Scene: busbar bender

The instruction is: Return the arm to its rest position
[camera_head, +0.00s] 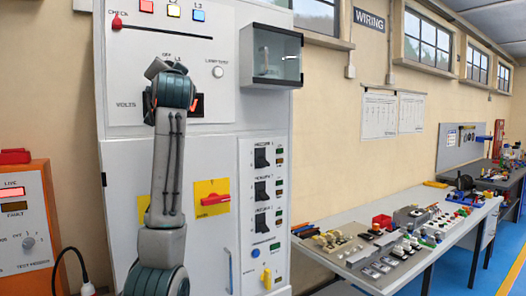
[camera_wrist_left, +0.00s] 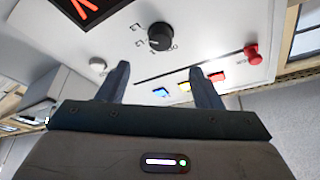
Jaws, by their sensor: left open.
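My left arm rises through the middle of the head view in front of a white cabinet (camera_head: 118,165), its wrist raised against the upper control panel. The wrist hides the gripper there. In the left wrist view my left gripper (camera_wrist_left: 159,68) has its two fingers apart, with nothing between them. A black rotary knob (camera_wrist_left: 160,37) on the panel shows beyond the fingertips, apart from them as far as I can see. My right gripper is not in view.
An orange tester (camera_head: 25,225) stands left. A workbench (camera_head: 405,262) with many parts stands right.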

